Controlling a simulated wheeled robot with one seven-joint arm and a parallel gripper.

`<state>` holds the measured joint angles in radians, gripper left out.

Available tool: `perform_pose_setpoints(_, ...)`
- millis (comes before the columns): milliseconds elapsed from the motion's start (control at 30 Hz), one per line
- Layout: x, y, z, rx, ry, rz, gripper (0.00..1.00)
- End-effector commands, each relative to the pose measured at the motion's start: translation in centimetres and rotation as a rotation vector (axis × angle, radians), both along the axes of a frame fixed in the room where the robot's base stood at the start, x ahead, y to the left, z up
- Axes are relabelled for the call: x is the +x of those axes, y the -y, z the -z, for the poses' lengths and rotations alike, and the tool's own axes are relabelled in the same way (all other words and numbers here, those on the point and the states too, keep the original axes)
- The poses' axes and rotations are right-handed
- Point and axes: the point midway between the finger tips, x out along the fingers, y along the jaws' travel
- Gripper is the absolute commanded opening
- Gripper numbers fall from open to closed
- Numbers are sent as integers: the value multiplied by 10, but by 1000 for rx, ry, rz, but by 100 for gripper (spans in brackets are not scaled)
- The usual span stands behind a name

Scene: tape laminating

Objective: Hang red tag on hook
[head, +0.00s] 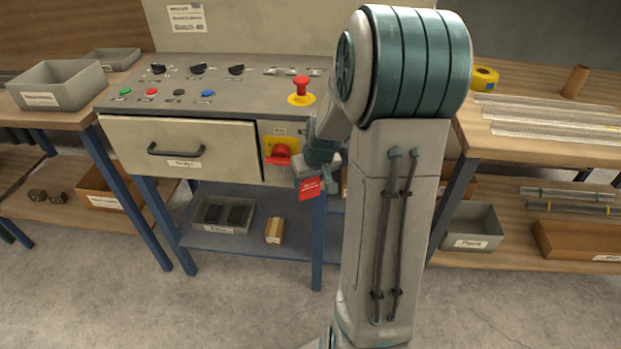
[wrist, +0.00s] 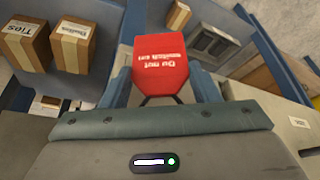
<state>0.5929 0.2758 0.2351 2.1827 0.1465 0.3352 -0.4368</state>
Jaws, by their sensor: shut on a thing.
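The red tag (head: 309,188) is held by my gripper (head: 303,170), below and to the right of the red rotary switch (head: 280,152) on its yellow plate. In the wrist view the red tag (wrist: 160,68) sits between the two blue-grey fingers of my gripper (wrist: 168,88), with white lettering that looks upside down. A dark loop shows at its near end. My gripper is shut on the tag, which hangs clear of the cabinet front. I cannot make out a hook; my arm hides part of the panel right of the switch.
The control desk (head: 220,88) carries knobs, coloured buttons and a red emergency stop (head: 301,88). A closed drawer (head: 180,148) is left of the switch. A lower shelf (head: 250,240) holds a grey bin and a small box. A bench (head: 540,145) stands right.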

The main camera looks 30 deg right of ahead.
Motion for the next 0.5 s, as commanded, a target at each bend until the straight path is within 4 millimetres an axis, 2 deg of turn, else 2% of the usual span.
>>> perform_pose_setpoints(467,1,2,1,-1,2,0,34)
perform_pose_setpoints(500,1,2,1,-1,2,0,64)
